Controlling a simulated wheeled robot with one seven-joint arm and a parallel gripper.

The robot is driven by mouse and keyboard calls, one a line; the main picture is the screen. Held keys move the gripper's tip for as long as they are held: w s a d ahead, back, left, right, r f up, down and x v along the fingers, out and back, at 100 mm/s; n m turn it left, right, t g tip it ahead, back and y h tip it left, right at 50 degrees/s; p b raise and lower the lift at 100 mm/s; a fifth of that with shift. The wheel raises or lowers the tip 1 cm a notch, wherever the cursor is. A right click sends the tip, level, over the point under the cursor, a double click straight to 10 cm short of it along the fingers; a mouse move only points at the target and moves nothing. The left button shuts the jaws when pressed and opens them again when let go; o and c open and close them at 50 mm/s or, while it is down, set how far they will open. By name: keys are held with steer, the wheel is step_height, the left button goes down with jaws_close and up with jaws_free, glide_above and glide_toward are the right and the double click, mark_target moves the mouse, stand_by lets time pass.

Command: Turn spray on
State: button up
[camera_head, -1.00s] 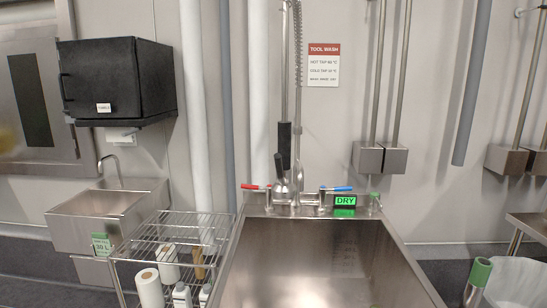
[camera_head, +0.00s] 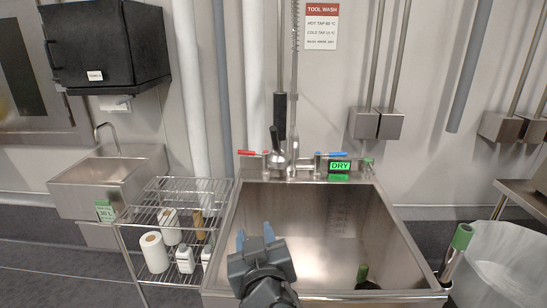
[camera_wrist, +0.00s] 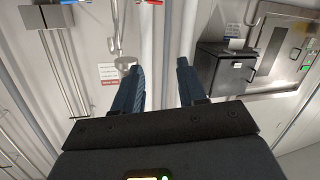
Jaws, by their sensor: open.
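The pre-rinse spray unit stands behind the steel sink (camera_head: 245,215) in the head view. Its spray head and black grip (camera_head: 280,116) hang below a riser pipe. A red-handled tap (camera_head: 252,153) is at its left and a blue-handled tap (camera_head: 331,154) at its right. A green display (camera_head: 340,166) reads "DRY". My gripper (camera_head: 255,237) is open and empty over the front left of the sink, well apart from the spray and taps. In the wrist view my open fingers (camera_wrist: 158,75) point toward the wall, with the spray parts at the upper left.
A wire rack (camera_head: 165,208) with a paper roll and bottles stands left of the sink. A small basin (camera_head: 105,180) and black box (camera_head: 105,45) are further left. A bin (camera_head: 500,270) stands at right.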

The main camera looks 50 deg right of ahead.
step_height(320, 180, up, 8)
steer(key=w+d+m+g+h, duration=0.2)
steer(key=w+m+h, duration=0.1)
steer(key=m, duration=0.1)
steer(key=m+g+h+p, duration=0.2)
steer(key=m+g+h, duration=0.15)
steer(key=m, duration=0.25)
glide_toward(272, 133)
steer(key=x, duration=0.3)
steer(key=shift+n, duration=0.3)
steer(key=p+x, duration=0.1)
steer(key=x, duration=0.7)
steer(key=shift+p, duration=0.4)
jaws_close()
